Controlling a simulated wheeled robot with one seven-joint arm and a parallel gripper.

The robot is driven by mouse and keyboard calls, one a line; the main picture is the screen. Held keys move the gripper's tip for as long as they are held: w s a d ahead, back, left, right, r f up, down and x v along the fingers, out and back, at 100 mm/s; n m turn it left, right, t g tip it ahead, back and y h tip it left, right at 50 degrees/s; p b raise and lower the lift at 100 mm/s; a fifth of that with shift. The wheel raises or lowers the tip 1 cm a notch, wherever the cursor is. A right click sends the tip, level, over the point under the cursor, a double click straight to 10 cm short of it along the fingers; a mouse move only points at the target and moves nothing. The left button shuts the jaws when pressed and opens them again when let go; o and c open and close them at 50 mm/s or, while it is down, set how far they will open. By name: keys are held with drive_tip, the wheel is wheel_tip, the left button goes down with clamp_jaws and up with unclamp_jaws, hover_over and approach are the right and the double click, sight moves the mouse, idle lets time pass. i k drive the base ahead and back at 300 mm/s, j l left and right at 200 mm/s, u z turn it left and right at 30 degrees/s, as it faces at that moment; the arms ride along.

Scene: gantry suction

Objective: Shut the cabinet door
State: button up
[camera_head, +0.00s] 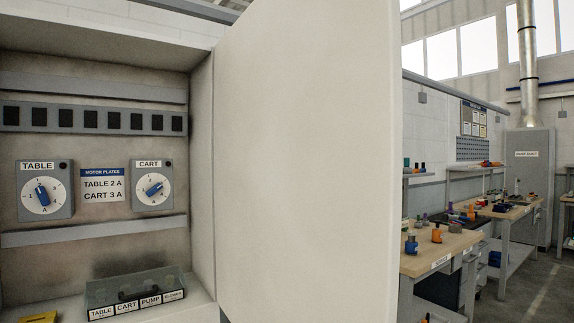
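The cabinet door (300,165) is a large pale panel standing open in the middle of the view. Its hinge side is at the left, along the cabinet's right wall (201,175), and its free edge is at the right. The open cabinet shows its back panel (95,258) with a TABLE dial (43,190), a CART dial (153,187) and a MOTOR PLATES label (102,184) between them. A clear-topped box (137,293) with labels TABLE, CART, PUMP and BLOWER sits on the cabinet floor. My gripper is not in view.
Right of the door, a wooden workbench (428,262) with small bottles and orange items stands close behind its free edge. More benches (513,212) and a grey cabinet with a duct (531,165) stand farther back. Open floor (535,290) shows at the lower right.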

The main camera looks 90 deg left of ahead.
sight(307, 96)
drive_tip(key=i+u, duration=0.3)
drive_tip(key=u, duration=0.15)
drive_tip(key=i+u, duration=0.25)
drive_tip(key=u, duration=0.25)
drive_tip(key=i+j+u, duration=0.25)
drive_tip(key=u, duration=0.15)
drive_tip(key=i+j+u, duration=0.1)
drive_tip(key=i+u, duration=0.75)
drive_tip(key=i+l+u, duration=0.1)
drive_tip(key=u, duration=0.35)
drive_tip(key=i+u, duration=0.25)
drive_tip(key=u, duration=0.15)
drive_tip(key=i+u, duration=0.25)
drive_tip(key=u, duration=0.2)
drive_tip(key=i+l+u, duration=0.2)
drive_tip(key=u, duration=0.2)
drive_tip(key=i+l+u, duration=0.2)
drive_tip(key=u, duration=1.2)
drive_tip(key=k+l+z, duration=0.25)
drive_tip(key=k+l, duration=0.35)
drive_tip(key=l, duration=0.1)
